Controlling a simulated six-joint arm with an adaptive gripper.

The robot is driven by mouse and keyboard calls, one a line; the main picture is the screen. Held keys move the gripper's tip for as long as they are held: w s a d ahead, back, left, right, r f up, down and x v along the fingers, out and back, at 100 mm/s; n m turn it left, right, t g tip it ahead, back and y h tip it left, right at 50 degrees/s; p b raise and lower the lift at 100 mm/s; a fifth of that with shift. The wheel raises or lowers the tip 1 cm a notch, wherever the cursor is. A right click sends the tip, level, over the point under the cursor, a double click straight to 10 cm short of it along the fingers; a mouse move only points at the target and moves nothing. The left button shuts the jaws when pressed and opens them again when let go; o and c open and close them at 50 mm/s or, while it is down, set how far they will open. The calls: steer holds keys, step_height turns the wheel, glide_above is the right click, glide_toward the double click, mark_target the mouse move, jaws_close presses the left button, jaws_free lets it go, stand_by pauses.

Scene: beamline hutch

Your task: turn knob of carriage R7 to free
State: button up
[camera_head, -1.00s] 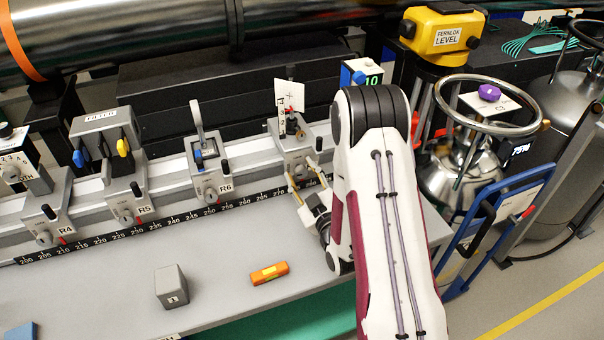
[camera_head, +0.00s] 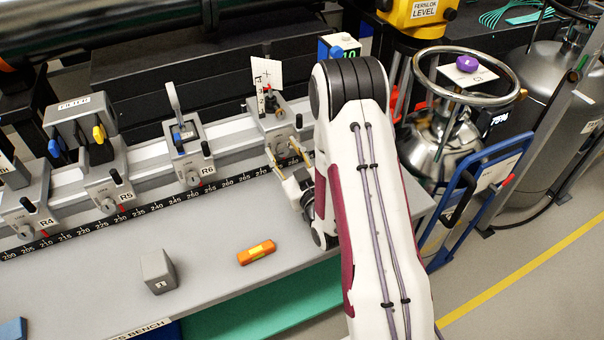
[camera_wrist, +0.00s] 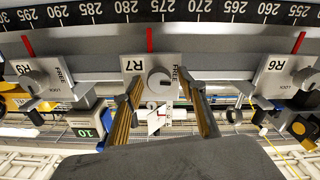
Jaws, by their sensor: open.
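Carriage R7 (camera_head: 272,122) is a grey block on the rail, with a white card standing on it. Its front plate (camera_wrist: 133,65) faces the wrist view, with a round grey knob (camera_wrist: 160,82) and the word FREE beside it. The lettering under the knob is partly hidden, and I cannot tell for sure where the knob points. My gripper (camera_wrist: 162,88) is open, with one finger on each side of the knob; I cannot tell whether they touch it. In the head view my gripper (camera_head: 282,150) is at R7's front, and the knob is hard to see there.
Carriages R6 (camera_head: 188,155), R5 (camera_head: 110,188) and R4 (camera_head: 25,215) stand along the rail to the left. A black scale (camera_head: 160,206) runs along its front. An orange level (camera_head: 257,252) and a grey block (camera_head: 158,272) lie on the bench, with bare surface between.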

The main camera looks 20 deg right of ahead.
steer(key=shift+s+d+m, duration=0.1)
steer(key=shift+m, duration=1.8)
steer(key=shift+n+g, duration=0.5)
steer(key=shift+g, duration=0.2)
steer(key=shift+s+a+r, duration=0.15)
steer(key=shift+s+r, duration=0.1)
steer(key=shift+s, duration=0.65)
steer(key=shift+s+a+r, duration=0.1)
steer(key=shift+s+r, duration=0.2)
steer(key=shift+s, duration=0.65)
steer(key=shift+s+a+r, duration=0.15)
steer(key=shift+s+r, duration=0.1)
steer(key=shift+s, duration=0.65)
steer(key=n+g, duration=0.1)
steer(key=g, duration=0.4)
glide_toward(281, 150)
steer(key=shift+s+a+r, duration=0.55)
steer(key=shift+a+r, duration=0.25)
steer(key=shift+r, duration=1.45)
steer(key=s+a+r+g, duration=0.1)
steer(key=s+r, duration=0.2)
steer(key=s, duration=0.4)
steer(key=s+a+r+g, duration=0.2)
steer(key=s+r, duration=0.1)
steer(key=s, duration=0.4)
steer(key=shift+a+m+g+h, duration=0.15)
steer(key=shift+m+g+h, duration=0.15)
steer(key=shift+h, duration=0.1)
steer(key=shift+f, duration=0.1)
